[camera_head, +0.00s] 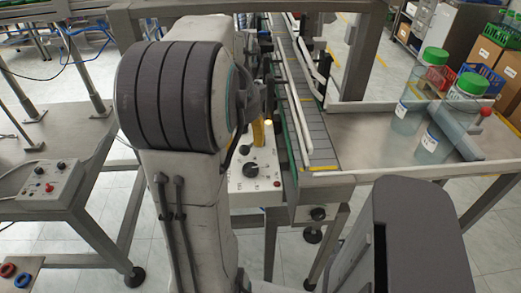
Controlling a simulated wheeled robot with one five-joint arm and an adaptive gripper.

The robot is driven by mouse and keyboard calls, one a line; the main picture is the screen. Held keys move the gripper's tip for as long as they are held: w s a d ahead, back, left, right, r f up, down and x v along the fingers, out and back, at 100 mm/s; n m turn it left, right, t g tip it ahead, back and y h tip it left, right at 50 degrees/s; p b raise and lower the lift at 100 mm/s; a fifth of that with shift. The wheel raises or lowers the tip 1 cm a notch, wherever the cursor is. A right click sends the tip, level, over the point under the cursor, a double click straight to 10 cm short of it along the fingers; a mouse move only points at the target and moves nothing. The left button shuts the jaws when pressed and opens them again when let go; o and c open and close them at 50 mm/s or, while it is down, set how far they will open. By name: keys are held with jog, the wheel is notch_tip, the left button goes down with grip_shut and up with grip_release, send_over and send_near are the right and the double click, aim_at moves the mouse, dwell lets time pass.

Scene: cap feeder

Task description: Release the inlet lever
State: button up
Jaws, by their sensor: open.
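I cannot tell for sure which part is the inlet lever. A red knob (486,112) shows at the right, beside the bottles. A white control panel (243,185) stands just right of my arm, with a black rotary knob (249,168), small dark knobs and a lit yellow lamp (268,122). A yellow upright piece (258,133) is at the panel's back, partly behind my arm. My arm fills the left middle of the view and hides what is behind it. I do not see my gripper's fingers.
A conveyor (312,120) with side rails runs away beside the panel. Green-capped bottles (434,136) stand on a metal table (370,135) at the right, near a grey bar. Another table with a switch box (48,186) stands at the left. Tiled floor shows between the tables.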

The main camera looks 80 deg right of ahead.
aim_at(244, 147)
jog(key=m, duration=0.1)
jog(key=d+m, duration=0.1)
jog(key=m, duration=0.1)
jog(key=shift+w+d+h, duration=0.2)
jog(key=shift+d+h, duration=0.05)
jog(key=shift+h, duration=0.15)
jog(key=shift+w+d+f, duration=0.1)
jog(key=shift+d+f, duration=0.15)
jog(key=shift+f, duration=0.9)
jog(key=shift+s+d+f, duration=0.1)
jog(key=shift+d+f, duration=0.1)
jog(key=shift+f, duration=1)
jog(key=shift+w+d+f, duration=0.1)
jog(key=shift+d+f, duration=0.15)
jog(key=shift+f, duration=0.9)
jog(key=shift+c, duration=0.2)
grip_shut()
